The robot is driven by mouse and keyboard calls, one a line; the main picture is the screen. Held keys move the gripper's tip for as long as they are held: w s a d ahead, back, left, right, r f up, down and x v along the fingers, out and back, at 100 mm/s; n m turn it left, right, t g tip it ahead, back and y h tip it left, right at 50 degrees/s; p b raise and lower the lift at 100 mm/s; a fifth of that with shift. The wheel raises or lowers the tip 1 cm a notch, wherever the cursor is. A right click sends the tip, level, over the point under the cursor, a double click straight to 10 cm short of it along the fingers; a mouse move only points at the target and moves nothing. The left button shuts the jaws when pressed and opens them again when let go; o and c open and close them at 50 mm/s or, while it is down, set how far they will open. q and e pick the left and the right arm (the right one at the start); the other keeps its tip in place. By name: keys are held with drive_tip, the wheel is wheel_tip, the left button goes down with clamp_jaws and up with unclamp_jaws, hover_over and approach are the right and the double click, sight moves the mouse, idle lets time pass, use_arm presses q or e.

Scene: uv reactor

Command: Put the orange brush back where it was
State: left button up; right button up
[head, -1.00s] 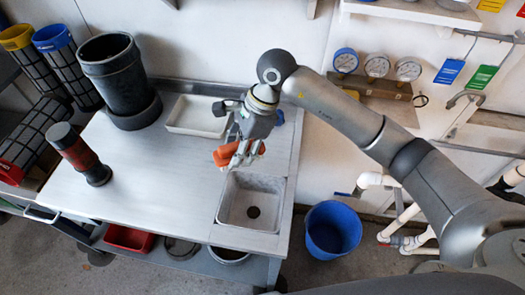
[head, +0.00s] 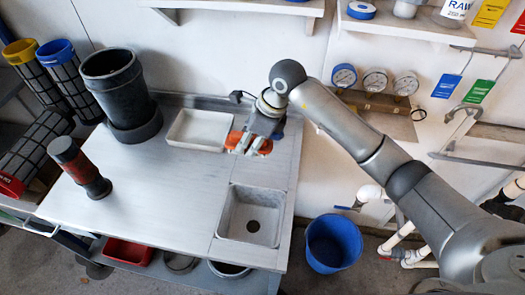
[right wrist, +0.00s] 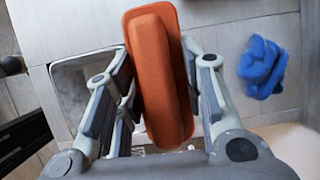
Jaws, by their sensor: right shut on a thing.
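The orange brush (head: 240,142) is in my right gripper (head: 250,147), above the back right part of the bench, between the white tray and the wall side. In the right wrist view the brush (right wrist: 159,75) is an orange block with a broad flange, lying lengthwise between the two fingers of the right gripper (right wrist: 158,80), which are shut on it. Its bristles are not visible. I cannot tell its exact height above the bench. My left gripper is not in view.
The white tray (head: 172,140) lies left of the brush. The sink (head: 230,229) is in front. A blue crumpled item (right wrist: 263,67) lies to the right in the wrist view. A black bucket (head: 115,85) and red-black cylinder (head: 75,162) stand left. The bench's middle is clear.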

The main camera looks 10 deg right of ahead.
drive_tip(key=d+f, duration=0.1)
drive_tip(key=w+d+f, duration=0.1)
drive_tip(key=f, duration=0.1)
drive_tip(key=d+f, duration=0.1)
drive_tip(key=f, duration=0.1)
drive_tip(key=shift+w+d+p, duration=0.2)
drive_tip(key=shift+d+p, duration=0.05)
drive_tip(key=shift+p, duration=0.15)
drive_tip(key=f, duration=0.1)
drive_tip(key=f+p, duration=0.1)
drive_tip(key=f, duration=0.1)
drive_tip(key=shift+w+d+f, duration=0.1)
drive_tip(key=shift+d+f, duration=0.1)
drive_tip(key=shift+f, duration=0.1)
drive_tip(key=o, duration=1)
drive_tip(key=shift+f, duration=0.1)
